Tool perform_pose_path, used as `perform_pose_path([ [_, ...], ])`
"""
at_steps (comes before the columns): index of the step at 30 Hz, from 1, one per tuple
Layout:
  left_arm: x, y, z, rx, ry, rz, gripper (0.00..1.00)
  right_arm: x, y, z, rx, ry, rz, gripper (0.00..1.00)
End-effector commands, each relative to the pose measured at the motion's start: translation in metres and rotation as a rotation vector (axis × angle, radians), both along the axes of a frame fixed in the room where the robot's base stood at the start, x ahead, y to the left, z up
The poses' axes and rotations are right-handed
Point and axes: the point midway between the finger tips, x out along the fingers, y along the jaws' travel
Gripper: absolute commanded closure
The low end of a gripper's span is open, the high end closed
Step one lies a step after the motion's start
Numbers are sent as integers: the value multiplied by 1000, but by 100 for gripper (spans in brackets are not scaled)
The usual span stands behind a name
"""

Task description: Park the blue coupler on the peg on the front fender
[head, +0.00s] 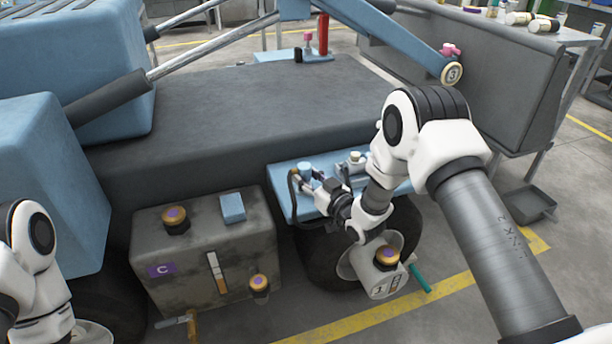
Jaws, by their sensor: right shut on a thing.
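My right gripper (312,183) reaches in from the right, low over the light-blue front fender (283,168). Its dark fingers are shut on the blue coupler (305,168), whose light-blue top shows at the fingertips. A thin black hose (293,198) loops down beside it on the left. I cannot tell whether the coupler touches the fender. No bare peg shows clearly; the fingers and coupler may hide it. A fitting with a cream cap (355,157) stands on the fender right of the coupler, partly behind my wrist. My left arm shows at the lower left, its gripper out of view.
A grey tank (150,240) with amber-purple caps stands left of the fender. A wheel (315,255) and a white reel-like part (385,280) with a green handle lie below. A dark grey deck (230,105) lies behind; a blue boom (390,35) crosses above.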

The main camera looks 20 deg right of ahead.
Motion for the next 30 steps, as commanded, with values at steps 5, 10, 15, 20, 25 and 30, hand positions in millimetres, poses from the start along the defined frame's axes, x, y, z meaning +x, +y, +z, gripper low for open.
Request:
perform_pose_path([
  [5, 0, 0, 0, 0, 0, 0, 100, 0, 0, 1, 0, -1, 0, 34],
  [10, 0, 0, 0, 0, 0, 0, 100, 0, 0, 0, 0, 0, 0, 34],
  [15, 0, 0, 0, 0, 0, 0, 100, -4, -2, 0, 0, 2, -1, 34],
  [20, 0, 0, 0, 0, 0, 0, 100, -30, -12, -1, 3, 4, -2, 34],
  [25, 0, 0, 0, 0, 0, 0, 100, -72, -28, -1, 3, 4, -4, 34],
  [30, 0, 0, 0, 0, 0, 0, 100, -103, -39, 0, 2, 2, -3, 34],
])
